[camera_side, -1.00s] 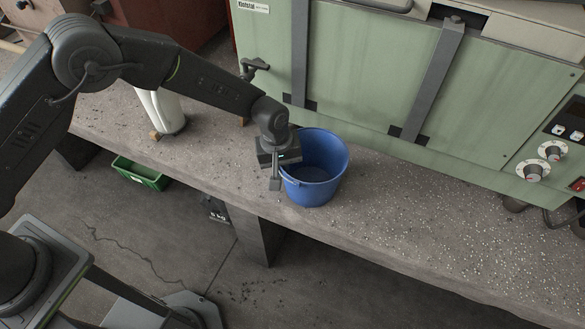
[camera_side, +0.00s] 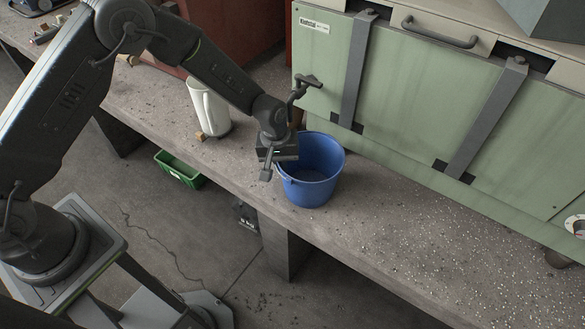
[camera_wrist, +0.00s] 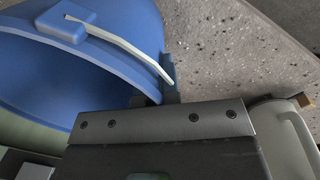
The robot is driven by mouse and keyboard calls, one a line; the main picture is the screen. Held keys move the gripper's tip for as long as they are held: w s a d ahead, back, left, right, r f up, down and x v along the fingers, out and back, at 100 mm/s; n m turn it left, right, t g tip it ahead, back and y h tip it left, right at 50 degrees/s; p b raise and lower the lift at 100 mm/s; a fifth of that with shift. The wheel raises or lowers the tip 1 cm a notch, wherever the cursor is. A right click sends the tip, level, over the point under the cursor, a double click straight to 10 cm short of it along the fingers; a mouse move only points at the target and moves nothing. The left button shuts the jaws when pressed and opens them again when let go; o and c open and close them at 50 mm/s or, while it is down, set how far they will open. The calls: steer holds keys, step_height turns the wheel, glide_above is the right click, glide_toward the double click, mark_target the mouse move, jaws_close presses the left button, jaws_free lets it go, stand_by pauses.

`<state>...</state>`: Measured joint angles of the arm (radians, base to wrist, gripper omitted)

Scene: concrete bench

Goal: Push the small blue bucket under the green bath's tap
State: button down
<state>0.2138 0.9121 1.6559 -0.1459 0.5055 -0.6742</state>
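The small blue bucket (camera_side: 318,190) stands upright on the bench in front of the green bath (camera_side: 420,110). The bath's dark tap (camera_side: 304,86) sticks out near its left end. In the side view the bucket is just below the tap and slightly right of its spout; I cannot tell whether the spout is over the opening. My gripper (camera_side: 267,172) is at the bucket's left rim, one finger outside it. The other finger is mostly hidden. In the wrist view the fingers (camera_wrist: 158,88) meet the rim of the bucket (camera_wrist: 60,85) close to its pale handle.
A white jug (camera_side: 208,108) stands on the bench left of my gripper, close by; it also shows in the wrist view (camera_wrist: 285,130). A small wooden block (camera_side: 203,136) lies at its foot. The bench (camera_side: 400,235) is clear to the bucket's right. A green crate (camera_side: 180,170) sits on the floor.

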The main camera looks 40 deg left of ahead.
steer(key=shift+a, duration=2.4)
steer(key=c, duration=1.8)
jaws_free()
steer(key=o, duration=0.5)
steer(key=shift+o, duration=0.2)
step_height(320, 180, up, 14)
steer(key=a, duration=0.1)
steer(key=shift+s, duration=0.4)
steer(key=shift+a+f, duration=0.1)
